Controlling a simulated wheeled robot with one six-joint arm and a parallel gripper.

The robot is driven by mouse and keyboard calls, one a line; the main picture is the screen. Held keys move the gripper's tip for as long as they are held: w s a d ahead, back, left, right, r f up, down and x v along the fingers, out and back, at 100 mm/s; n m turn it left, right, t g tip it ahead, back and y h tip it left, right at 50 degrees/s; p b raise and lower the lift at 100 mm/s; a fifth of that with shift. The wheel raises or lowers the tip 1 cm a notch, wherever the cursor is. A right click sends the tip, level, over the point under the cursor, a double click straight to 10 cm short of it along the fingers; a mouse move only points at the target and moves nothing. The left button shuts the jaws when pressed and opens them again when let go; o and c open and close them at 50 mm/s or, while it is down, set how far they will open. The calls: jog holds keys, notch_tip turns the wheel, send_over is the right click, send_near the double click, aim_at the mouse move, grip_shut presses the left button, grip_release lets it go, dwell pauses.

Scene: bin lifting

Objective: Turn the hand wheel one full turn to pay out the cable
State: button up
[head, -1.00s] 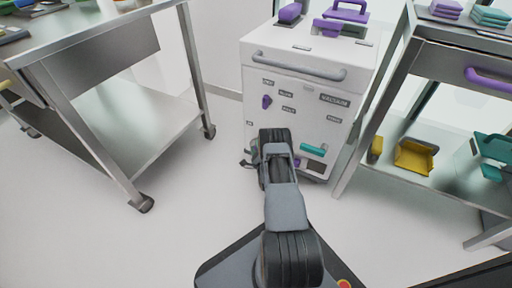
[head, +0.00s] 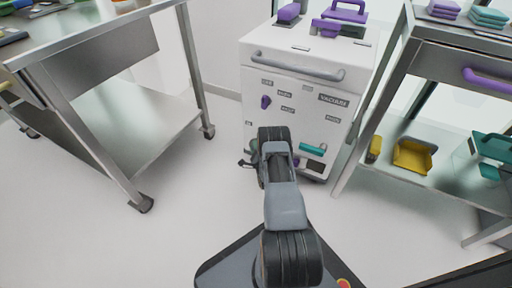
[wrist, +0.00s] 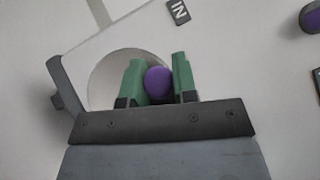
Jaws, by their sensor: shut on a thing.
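In the wrist view, a round purple knob (wrist: 158,82) sits between the two green fingers of my gripper (wrist: 157,70). The fingers are shut on it. Behind them is a pale round disc (wrist: 108,72), which looks like the hand wheel's face; the fingers and palm hide part of it. In the head view, the white cabinet (head: 290,120) stands ahead, and my arm reaches its lower front. The arm hides the wheel and most of the gripper there.
The cabinet front has a grey bar handle (head: 300,66), a purple knob (head: 265,102) and a teal handle (head: 313,149). A metal table (head: 120,150) stands left. A shelf cart with a yellow bin (head: 413,155) stands close on the right. The floor between table and cabinet is clear.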

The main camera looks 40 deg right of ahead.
jog(key=shift+w+a+r+n+g+y+p, duration=0.15)
jog(key=shift+w+n+g+y+p, duration=0.15)
jog(key=shift+n+g, duration=0.15)
jog(key=shift+w+a+f+n+g+y+p, duration=0.1)
jog(key=shift+w+n+g+y+p, duration=0.1)
jog(key=shift+n+g+p, duration=0.25)
notch_tip(320, 180, down, 7)
jog(key=w+a+n+g+h+p, duration=0.1)
jog(key=w+n+g+h, duration=0.1)
jog(key=n+g, duration=0.7)
jog(key=shift+w+a+r+n+g+p, duration=0.15)
jog(key=shift+w+a+n+g+p, duration=0.2)
jog(key=shift+g, duration=1.65)
jog(key=shift+w+d, duration=0.1)
jog(key=o, duration=0.9)
